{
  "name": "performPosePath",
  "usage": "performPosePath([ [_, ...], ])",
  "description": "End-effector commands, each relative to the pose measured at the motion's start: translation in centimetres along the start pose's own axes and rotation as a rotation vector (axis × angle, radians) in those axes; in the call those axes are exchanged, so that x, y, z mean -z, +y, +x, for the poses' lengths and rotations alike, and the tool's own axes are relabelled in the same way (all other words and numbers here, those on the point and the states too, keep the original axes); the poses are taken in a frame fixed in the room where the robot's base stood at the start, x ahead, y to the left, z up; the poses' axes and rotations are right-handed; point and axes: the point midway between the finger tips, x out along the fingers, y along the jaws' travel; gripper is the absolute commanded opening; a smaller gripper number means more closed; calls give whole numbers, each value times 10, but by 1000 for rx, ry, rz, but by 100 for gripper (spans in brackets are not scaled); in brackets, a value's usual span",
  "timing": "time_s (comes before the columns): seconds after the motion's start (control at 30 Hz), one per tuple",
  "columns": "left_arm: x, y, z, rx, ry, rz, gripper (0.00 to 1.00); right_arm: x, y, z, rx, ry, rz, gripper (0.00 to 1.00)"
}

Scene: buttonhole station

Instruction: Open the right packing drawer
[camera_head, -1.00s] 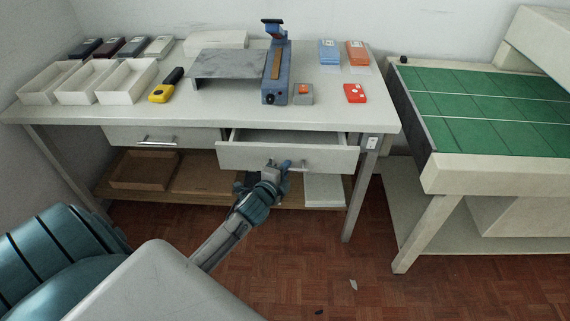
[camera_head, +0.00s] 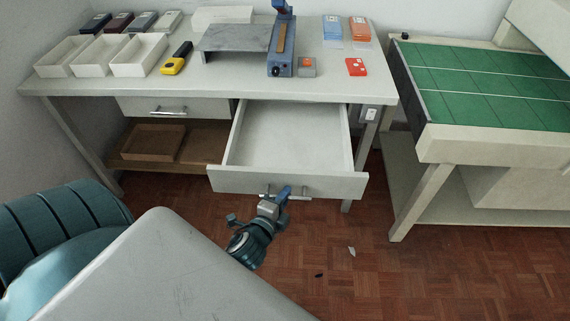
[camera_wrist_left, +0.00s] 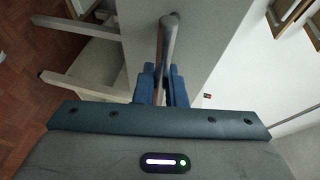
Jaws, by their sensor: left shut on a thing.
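The right packing drawer (camera_head: 290,133) is pulled well out from under the table, and its inside looks empty. Its front panel (camera_head: 240,181) faces me, with a bar handle (camera_head: 299,197) on it. My left gripper (camera_head: 279,195) is shut on that handle, in front of the panel. In the left wrist view the two blue fingers (camera_wrist_left: 163,86) close around the bar handle (camera_wrist_left: 166,40). The left packing drawer (camera_head: 205,107), with its own handle (camera_head: 168,110), is shut. My right gripper is not in view.
The white table (camera_head: 215,89) carries open trays (camera_head: 139,56), a blue press (camera_head: 281,48), a metal plate (camera_head: 236,38) and a yellow tool (camera_head: 176,59). A lower shelf (camera_head: 200,150) holds a brown tray (camera_head: 153,142). A green-topped table (camera_head: 480,90) stands right. Floor in front is mostly clear.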

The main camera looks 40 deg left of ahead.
Motion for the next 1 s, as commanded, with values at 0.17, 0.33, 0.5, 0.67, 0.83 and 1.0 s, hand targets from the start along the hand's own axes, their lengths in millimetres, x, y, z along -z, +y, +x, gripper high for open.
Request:
performPosePath([
  [0.17,1,1,-2,0,0,1,0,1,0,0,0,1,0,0],
  [0.33,1,1,-2,-1,0,0,0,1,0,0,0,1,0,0],
  [0.5,1,1,-2,-1,0,0,32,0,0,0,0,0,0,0],
  [0.67,1,1,-2,0,0,0,32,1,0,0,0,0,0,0],
  [0.83,1,2,-5,-1,0,0,32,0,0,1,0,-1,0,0],
  [1.0,0,3,-28,-3,0,-2,32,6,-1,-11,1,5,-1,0],
])
